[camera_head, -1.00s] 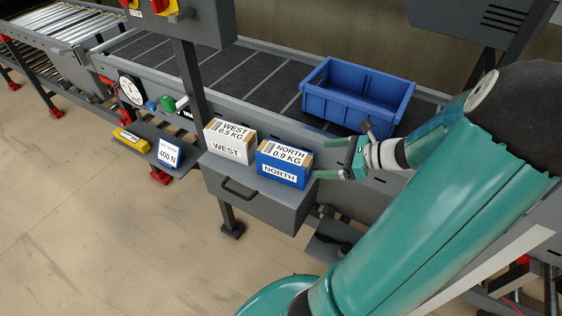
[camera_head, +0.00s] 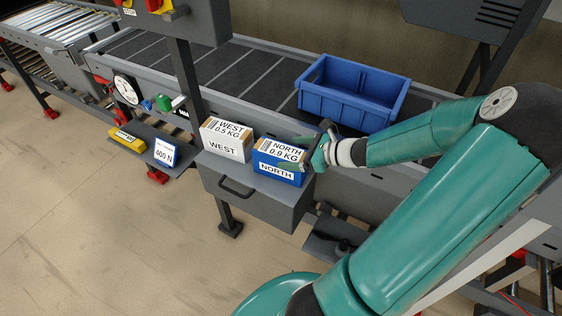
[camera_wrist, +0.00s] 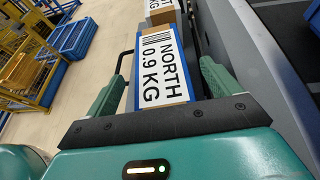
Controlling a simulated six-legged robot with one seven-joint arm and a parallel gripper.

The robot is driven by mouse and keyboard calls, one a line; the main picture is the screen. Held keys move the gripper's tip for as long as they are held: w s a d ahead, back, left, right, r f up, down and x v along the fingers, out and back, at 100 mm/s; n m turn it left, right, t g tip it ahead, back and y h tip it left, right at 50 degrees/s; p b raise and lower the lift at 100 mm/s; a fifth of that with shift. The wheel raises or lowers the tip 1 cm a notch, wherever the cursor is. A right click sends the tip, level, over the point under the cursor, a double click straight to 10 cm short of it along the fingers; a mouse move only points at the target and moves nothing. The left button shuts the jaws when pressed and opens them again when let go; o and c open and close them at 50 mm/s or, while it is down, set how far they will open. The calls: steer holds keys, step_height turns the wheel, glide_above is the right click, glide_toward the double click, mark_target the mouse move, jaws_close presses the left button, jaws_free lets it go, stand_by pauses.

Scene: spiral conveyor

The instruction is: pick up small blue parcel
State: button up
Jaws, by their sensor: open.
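The small blue parcel (camera_head: 277,162), labelled NORTH 0.9 KG, stands on a grey drawer-like shelf (camera_head: 243,192) beside the conveyor. Its labelled top with brown ends also shows in the wrist view (camera_wrist: 160,66). My gripper (camera_head: 304,154) is at the parcel's right end, its jaws open. In the wrist view one green finger (camera_wrist: 106,98) lies left of the parcel and the other (camera_wrist: 217,78) lies right of it. I cannot tell whether either finger touches it.
A white parcel (camera_head: 226,140) labelled WEST 0.5 KG stands just left of the blue one. A blue crate (camera_head: 345,98) sits on the dark conveyor belt (camera_head: 215,65) behind. A grey post (camera_head: 190,85) rises left of the parcels. The shelf has a dark front handle (camera_head: 236,188).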

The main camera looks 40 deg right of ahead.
mark_target(266, 153)
steer(key=shift+x, duration=1.2)
steer(key=shift+r, duration=0.1)
jaws_close()
